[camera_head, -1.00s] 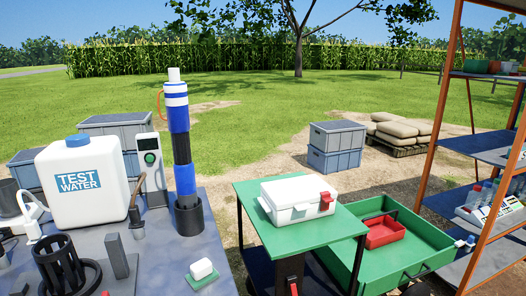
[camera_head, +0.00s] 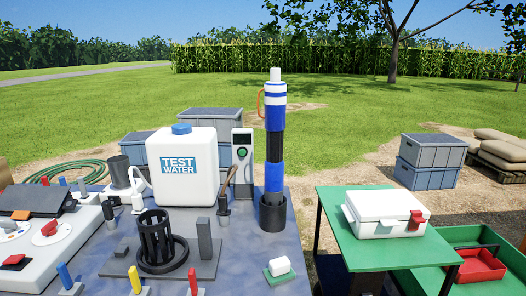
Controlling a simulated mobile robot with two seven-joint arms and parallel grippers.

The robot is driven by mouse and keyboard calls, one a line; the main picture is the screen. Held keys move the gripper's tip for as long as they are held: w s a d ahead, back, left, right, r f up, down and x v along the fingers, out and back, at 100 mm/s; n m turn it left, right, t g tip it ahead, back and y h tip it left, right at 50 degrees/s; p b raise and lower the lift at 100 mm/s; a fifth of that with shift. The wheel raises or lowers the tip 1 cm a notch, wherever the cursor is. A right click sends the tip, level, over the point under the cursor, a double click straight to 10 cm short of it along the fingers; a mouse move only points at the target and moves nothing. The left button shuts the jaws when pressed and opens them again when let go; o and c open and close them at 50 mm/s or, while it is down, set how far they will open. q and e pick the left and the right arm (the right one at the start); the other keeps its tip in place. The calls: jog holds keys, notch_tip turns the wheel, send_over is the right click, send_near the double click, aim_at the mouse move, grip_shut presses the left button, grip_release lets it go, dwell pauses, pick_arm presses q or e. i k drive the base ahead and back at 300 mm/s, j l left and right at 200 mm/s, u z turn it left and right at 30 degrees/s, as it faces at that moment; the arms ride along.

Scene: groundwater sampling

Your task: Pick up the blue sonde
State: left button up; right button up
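The blue sonde (camera_head: 274,178) stands upright in a dark round holder (camera_head: 272,214) near the right edge of the grey table. It is a tall blue tube with a black middle section, white bands, a white top and an orange loop handle on its upper left side. Neither of my grippers shows in the head view.
A white test water container (camera_head: 182,190) and a device with a green button (camera_head: 242,155) stand left of the sonde. A black cage-like guard (camera_head: 158,240) and a small white block (camera_head: 279,266) are in front. A green cart (camera_head: 350,235) bears a white case (camera_head: 385,214) at right.

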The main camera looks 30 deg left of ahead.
aim_at(275, 104)
jog(key=u, duration=2.85)
jog(key=k+l, duration=0.15)
jog(key=l, duration=0.2)
jog(key=k+l, duration=0.15)
jog(key=l, duration=0.25)
jog(key=k+l, duration=0.15)
jog(key=l, duration=0.2)
jog(key=k+l+z, duration=0.1)
jog(key=l, duration=0.3)
jog(key=i, duration=0.4)
